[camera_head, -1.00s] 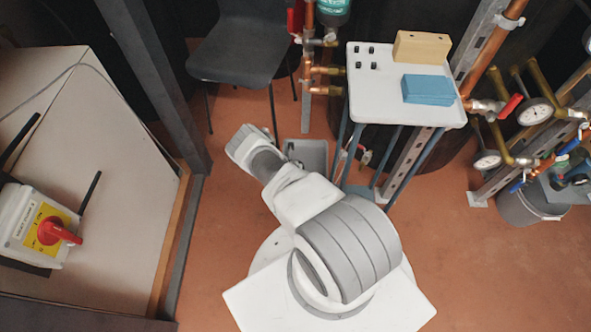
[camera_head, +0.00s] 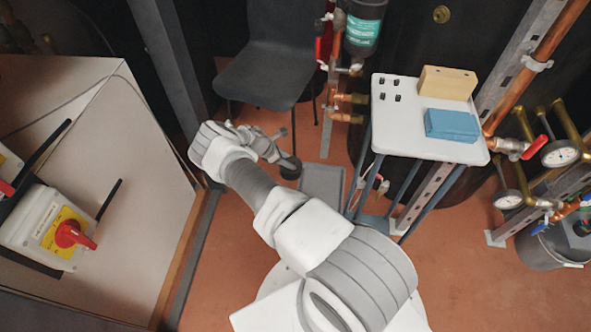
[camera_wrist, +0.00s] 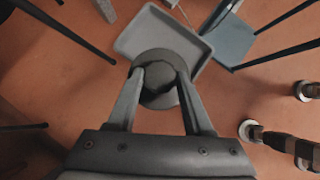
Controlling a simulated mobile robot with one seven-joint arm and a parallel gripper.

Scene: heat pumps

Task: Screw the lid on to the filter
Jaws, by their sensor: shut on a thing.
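My gripper (camera_head: 284,150) is shut on a dark, round lid (camera_head: 290,169). In the wrist view, the two fingers of my gripper (camera_wrist: 160,76) press on the sides of the lid (camera_wrist: 157,98), which shows its round face with a darker hollow or knob in the middle. The lid is held above the floor. A dark canister with a green label (camera_head: 362,32) stands by copper pipes at the top of the head view; I cannot tell whether it is the filter. The lid is well apart from it.
A grey tray (camera_head: 322,184) lies on the floor beyond the lid. A dark chair (camera_head: 278,55) is above my gripper in the picture. A white table (camera_head: 415,132) with blue and tan blocks stands to the right. A dark post (camera_head: 165,75) rises at left.

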